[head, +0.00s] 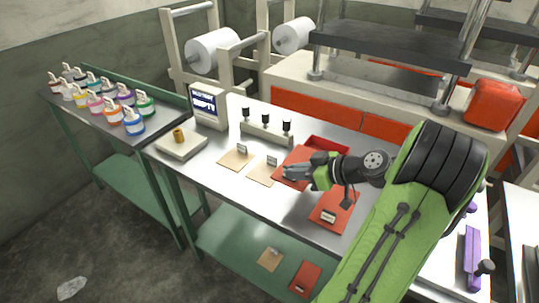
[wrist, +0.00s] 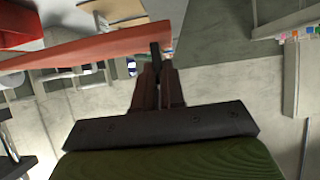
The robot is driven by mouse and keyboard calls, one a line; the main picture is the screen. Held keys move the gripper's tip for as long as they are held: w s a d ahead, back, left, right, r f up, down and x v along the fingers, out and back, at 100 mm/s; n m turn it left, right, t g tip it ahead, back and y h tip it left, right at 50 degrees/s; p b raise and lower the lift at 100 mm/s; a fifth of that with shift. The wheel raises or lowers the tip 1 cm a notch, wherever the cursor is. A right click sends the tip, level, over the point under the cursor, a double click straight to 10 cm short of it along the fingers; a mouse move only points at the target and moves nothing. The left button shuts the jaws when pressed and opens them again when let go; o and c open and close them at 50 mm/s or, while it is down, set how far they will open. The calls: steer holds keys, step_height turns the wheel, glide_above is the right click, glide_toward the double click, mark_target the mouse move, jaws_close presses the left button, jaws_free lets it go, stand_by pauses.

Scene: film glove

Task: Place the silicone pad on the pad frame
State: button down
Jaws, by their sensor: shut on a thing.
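My gripper (head: 287,171) is over the steel-topped table in the head view, shut on a flat red-orange pad (head: 298,157), which I take to be the silicone pad. In the wrist view the fingertips (wrist: 156,50) pinch this pad (wrist: 85,46) near one end. It shows there edge-on as a long slab reaching to the left. In the head view the gripper partly covers the pad, and its height above the table is hard to judge. I cannot tell for sure which thing is the pad frame.
Two tan sheets (head: 236,158) with small cards lie left of my gripper. A red sheet (head: 341,203) with a card lies at the front right, and a red tray (head: 330,143) behind. A display (head: 207,106), a scale-like block (head: 181,146) and a black-knobbed rack (head: 266,136) stand further left.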

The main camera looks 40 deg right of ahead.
steer(key=shift+r, duration=0.1)
steer(key=w+a+f+n+g+y+p, duration=0.2)
steer(key=w+a+f+n+y, duration=0.1)
steer(key=a, duration=0.9)
steer(key=w+a+f+n+g+y+p, duration=0.2)
steer(key=w+a+f+n+p, duration=0.1)
steer(key=a, duration=0.9)
step_height(320, 180, down, 2)
steer(key=shift+w+a+n+y, duration=0.3)
steer(key=shift+w+n+y, duration=0.15)
steer(key=shift+w, duration=0.35)
steer(key=shift+s, duration=0.1)
